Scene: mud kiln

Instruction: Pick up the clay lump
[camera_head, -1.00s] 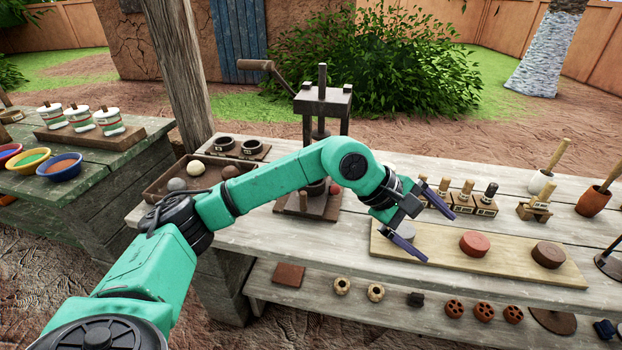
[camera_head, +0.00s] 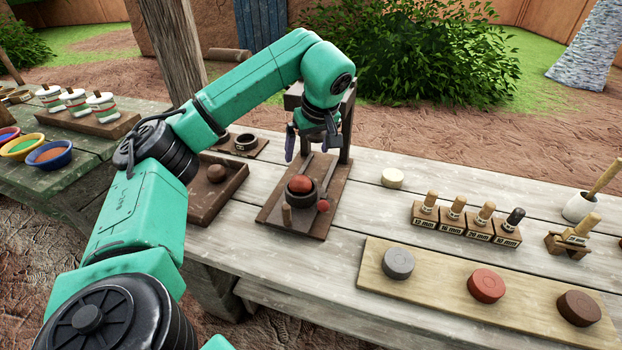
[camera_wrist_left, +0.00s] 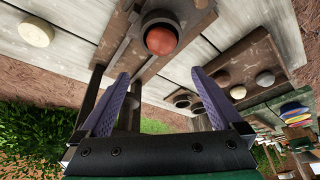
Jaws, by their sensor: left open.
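A round reddish clay lump (camera_head: 300,184) sits in a dark round cup (camera_head: 301,198) on the wooden base (camera_head: 272,207) of a press. It also shows in the left wrist view (camera_wrist_left: 161,40), just beyond the fingertips. My left gripper (camera_head: 312,146) is open and empty, fingers down, above the rear of the press base and behind the lump. In the left wrist view its purple fingers (camera_wrist_left: 160,76) are spread apart, with the lump between their lines and not touched. My right gripper is not in view.
The press frame (camera_head: 348,125) stands close around my left gripper. A small red knob (camera_head: 323,206) lies beside the cup. A tray (camera_head: 205,214) with a brown ball (camera_head: 216,173) is left. A pale disc (camera_head: 392,178), stamps (camera_head: 480,212) and a board (camera_head: 440,290) with discs are right.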

